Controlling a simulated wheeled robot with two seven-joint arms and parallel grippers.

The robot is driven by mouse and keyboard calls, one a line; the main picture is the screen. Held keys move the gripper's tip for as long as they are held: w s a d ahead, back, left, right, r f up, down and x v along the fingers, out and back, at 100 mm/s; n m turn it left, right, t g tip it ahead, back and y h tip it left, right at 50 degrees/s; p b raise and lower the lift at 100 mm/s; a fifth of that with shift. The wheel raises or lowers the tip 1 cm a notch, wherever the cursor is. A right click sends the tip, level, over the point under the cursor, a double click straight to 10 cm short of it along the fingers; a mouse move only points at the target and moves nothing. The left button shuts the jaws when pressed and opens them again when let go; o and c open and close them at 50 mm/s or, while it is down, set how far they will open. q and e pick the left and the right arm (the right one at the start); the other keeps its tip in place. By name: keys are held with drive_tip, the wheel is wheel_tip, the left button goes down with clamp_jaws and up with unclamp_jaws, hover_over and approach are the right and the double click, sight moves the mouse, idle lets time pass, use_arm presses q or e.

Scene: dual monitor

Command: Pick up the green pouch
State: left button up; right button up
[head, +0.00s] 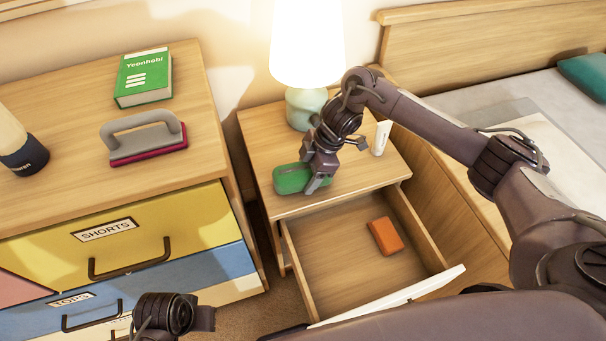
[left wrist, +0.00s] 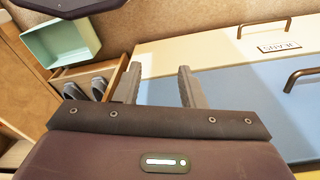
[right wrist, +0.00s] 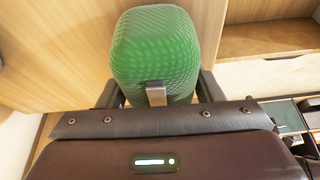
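The green pouch (head: 292,179) lies on the top of the nightstand, near its front left corner. My right gripper (head: 318,176) reaches down over the pouch's right part. In the right wrist view the pouch (right wrist: 155,50) fills the space between the widely spread fingers, with its small tab toward the wrist. The fingertips are partly hidden by the pouch, and I cannot tell whether they touch it. My left gripper (left wrist: 158,88) is open and empty, low in front of the dresser; it also shows at the bottom of the head view (head: 190,318).
The nightstand drawer (head: 330,265) is open, with an orange box (head: 385,236) inside. A lamp (head: 307,105) stands behind the pouch and a white object (head: 381,138) to its right. The dresser (head: 75,190) is at left, the bed (head: 520,95) at right.

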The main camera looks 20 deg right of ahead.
drive_tip(key=c, duration=0.6)
drive_tip(key=shift+r, duration=0.15)
